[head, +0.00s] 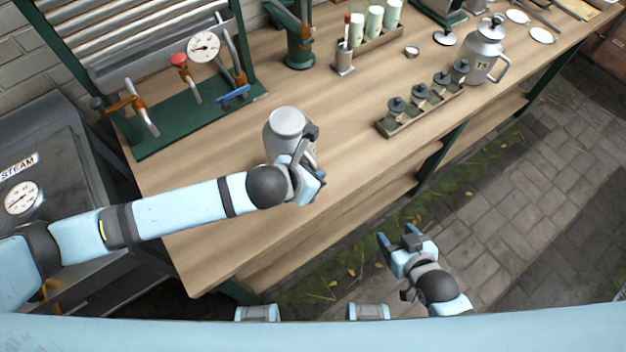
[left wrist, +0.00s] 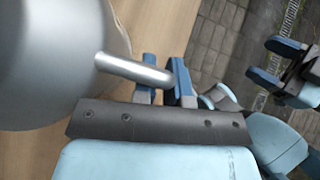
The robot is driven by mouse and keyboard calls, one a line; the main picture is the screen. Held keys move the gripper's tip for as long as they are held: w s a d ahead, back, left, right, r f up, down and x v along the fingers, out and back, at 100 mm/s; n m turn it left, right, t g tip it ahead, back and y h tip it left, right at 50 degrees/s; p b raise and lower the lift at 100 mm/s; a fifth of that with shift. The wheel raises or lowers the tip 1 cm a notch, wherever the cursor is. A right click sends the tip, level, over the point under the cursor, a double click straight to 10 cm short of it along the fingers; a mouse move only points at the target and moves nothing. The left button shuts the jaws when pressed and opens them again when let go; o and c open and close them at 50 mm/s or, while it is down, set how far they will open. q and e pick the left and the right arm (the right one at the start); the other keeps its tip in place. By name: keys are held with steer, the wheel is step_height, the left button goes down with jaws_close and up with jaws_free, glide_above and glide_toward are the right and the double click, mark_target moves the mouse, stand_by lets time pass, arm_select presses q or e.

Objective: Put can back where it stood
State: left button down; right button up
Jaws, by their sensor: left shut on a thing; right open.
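A grey metal can (head: 287,122) stands upright over the left-middle part of the wooden bench. I cannot tell whether its base touches the bench top. My left gripper (head: 308,160) is at the can's right side and is shut on its handle. In the left wrist view the can (left wrist: 50,60) fills the left side, and its bar-like handle (left wrist: 130,69) runs to the fingers of my left gripper (left wrist: 166,80). The can's lower part is partly hidden by my left arm. My right gripper (head: 397,239) is open and empty, in front of the bench and clear of it.
A second can with lid and handle (head: 484,50) stands at the far right of the bench (head: 230,200). A rack of small jars (head: 388,128) lies near the front edge. A green valve stand (head: 165,135) is behind left. Bench top around the held can is clear.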

arm_select(q)
steer(key=shift+f, duration=1.9)
steer(key=c, duration=1.2)
jaws_free()
steer(key=shift+f, duration=0.1)
steer(key=shift+o, duration=0.2)
steer(key=shift+s+a+r, duration=0.2)
steer(key=shift+r, duration=0.2)
steer(key=v, duration=1.1)
steer(key=shift+s+r, duration=0.1)
steer(key=shift+r, duration=0.05)
